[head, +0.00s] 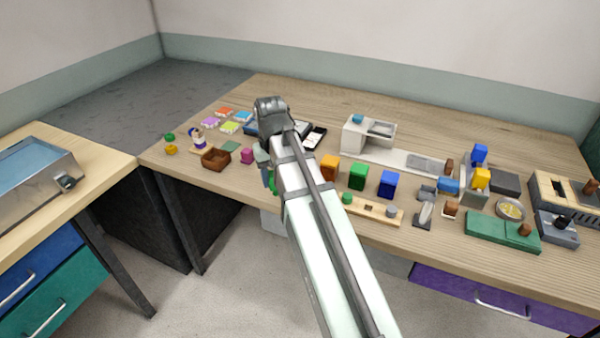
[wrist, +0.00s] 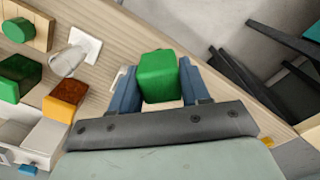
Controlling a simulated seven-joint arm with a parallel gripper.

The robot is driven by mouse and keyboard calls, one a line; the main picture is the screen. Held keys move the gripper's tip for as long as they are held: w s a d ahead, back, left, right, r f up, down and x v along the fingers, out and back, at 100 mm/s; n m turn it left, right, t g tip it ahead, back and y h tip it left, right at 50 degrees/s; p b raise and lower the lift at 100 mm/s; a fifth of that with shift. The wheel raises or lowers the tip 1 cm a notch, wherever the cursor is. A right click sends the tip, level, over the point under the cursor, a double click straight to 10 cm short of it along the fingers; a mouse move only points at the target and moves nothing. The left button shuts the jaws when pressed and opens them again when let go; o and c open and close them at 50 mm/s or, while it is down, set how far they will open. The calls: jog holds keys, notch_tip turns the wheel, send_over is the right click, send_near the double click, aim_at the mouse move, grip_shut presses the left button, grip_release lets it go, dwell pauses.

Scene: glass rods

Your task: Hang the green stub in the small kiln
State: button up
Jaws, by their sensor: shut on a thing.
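My gripper (wrist: 158,88) is shut on a green block (wrist: 158,72), held between its two blue fingers in the wrist view. A pale piece shows beside the block between the fingers. In the head view the gripper (head: 266,172) is near the table's front edge, partly hidden by my arm, and a bit of green (head: 271,185) shows at it. I cannot tell for certain which object is the small kiln.
A white machine (head: 354,138) with a blue knob stands behind an orange block (head: 329,167) and a blue block (head: 389,184). The wooden rack (head: 368,208) lies at the front edge. Several devices crowd the right end.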

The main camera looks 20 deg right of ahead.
jog(key=w+d+r+m, duration=0.1)
jog(key=d+r+m, duration=0.1)
jog(key=d, duration=1.1)
jog(key=w+d+r+m, duration=0.1)
jog(key=d+r+m, duration=0.1)
jog(key=d, duration=1)
jog(key=w+d+r+m, duration=0.1)
jog(key=d+r+m, duration=0.15)
jog(key=d, duration=1.05)
jog(key=s+d+r+m, duration=0.1)
jog(key=s+d, duration=0.4)
jog(key=d, duration=0.7)
jog(key=s+d+r+m, duration=0.1)
jog(key=s+d, duration=0.3)
jog(key=d, duration=0.7)
send_near(568, 199)
jog(key=w+d, duration=0.2)
jog(key=w, duration=0.2)
jog(key=shift+w+f, duration=0.15)
jog(key=shift+f, duration=1.25)
jog(key=shift+w+f, duration=0.1)
jog(key=shift+f, duration=1.3)
jog(key=shift+a, duration=0.1)
jog(key=o, duration=1.1)
